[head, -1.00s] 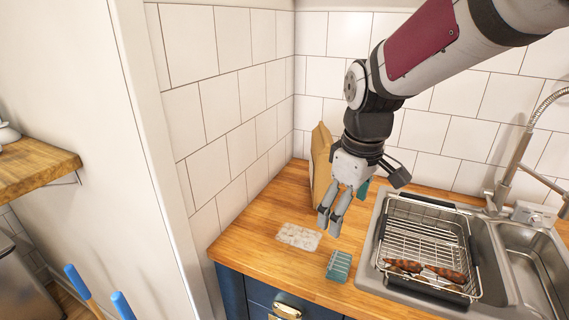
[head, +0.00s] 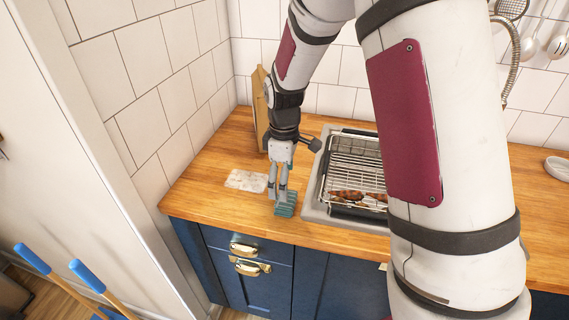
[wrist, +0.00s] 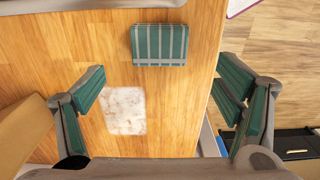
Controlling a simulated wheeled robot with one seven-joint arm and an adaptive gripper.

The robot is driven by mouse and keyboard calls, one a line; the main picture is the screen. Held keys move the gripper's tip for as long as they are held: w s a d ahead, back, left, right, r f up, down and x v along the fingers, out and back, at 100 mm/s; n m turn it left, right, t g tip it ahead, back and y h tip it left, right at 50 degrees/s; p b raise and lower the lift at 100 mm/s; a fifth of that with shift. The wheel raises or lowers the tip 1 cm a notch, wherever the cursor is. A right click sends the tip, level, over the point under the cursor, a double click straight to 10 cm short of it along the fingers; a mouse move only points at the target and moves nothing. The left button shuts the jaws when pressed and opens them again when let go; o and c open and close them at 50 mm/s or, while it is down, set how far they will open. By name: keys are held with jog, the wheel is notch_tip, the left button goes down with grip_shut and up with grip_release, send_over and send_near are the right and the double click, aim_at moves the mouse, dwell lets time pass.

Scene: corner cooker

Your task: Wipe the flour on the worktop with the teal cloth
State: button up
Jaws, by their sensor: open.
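The teal cloth (head: 287,208), a striped block-shaped piece, lies on the wooden worktop near its front edge. The flour (head: 246,181) is a pale patch on the worktop left of the cloth. My gripper (head: 277,194) points down just behind the cloth, its fingers partly overlapping it in the head view. In the wrist view my gripper (wrist: 163,84) is open and empty, its teal-padded fingers wide apart. There the cloth (wrist: 159,45) lies beyond the fingertips, and the flour (wrist: 124,111) lies between the fingers' lines, nearer the left one. The cloth is apart from the flour.
Blue drawers (head: 250,285) are below the front edge.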

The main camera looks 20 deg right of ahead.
notch_tip(320, 180, down, 7)
jog(key=shift+f+p, duration=0.15)
jog(key=shift+p, duration=0.15)
jog(key=c, duration=1.2)
jog(key=o, duration=0.8)
jog(key=shift+r, duration=0.25)
jog(key=c, duration=0.9)
